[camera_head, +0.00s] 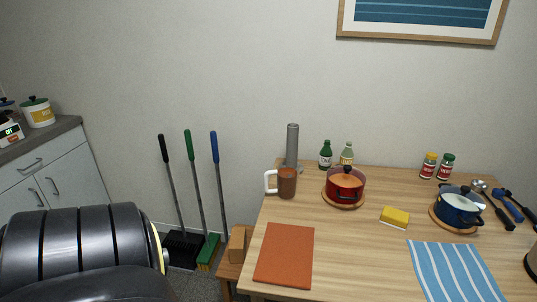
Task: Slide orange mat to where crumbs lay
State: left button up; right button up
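An orange mat (285,254) lies flat on the left front part of the wooden table (362,264). It looks bare, with nothing on top of it. I can make out no crumbs on the table. Neither of my grippers shows in the head view. A large dark rounded part at the lower left seems to be mine, and it stands left of the table.
Behind the mat stand a brown mug (287,183) and a red pot (345,185). To the right are a yellow sponge (395,216), a blue pot (460,206) and a striped blue cloth (456,272). The table between mat and cloth is clear.

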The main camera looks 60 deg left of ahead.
aim_at(285, 258)
jog(key=u, duration=1.05)
jog(key=i, duration=0.95)
jog(key=u, duration=0.95)
jog(key=k, duration=0.5)
jog(key=z, duration=3.45)
jog(key=k, duration=1.55)
jog(key=u, duration=1.75)
jog(key=i, duration=0.3)
jog(key=u, duration=0.1)
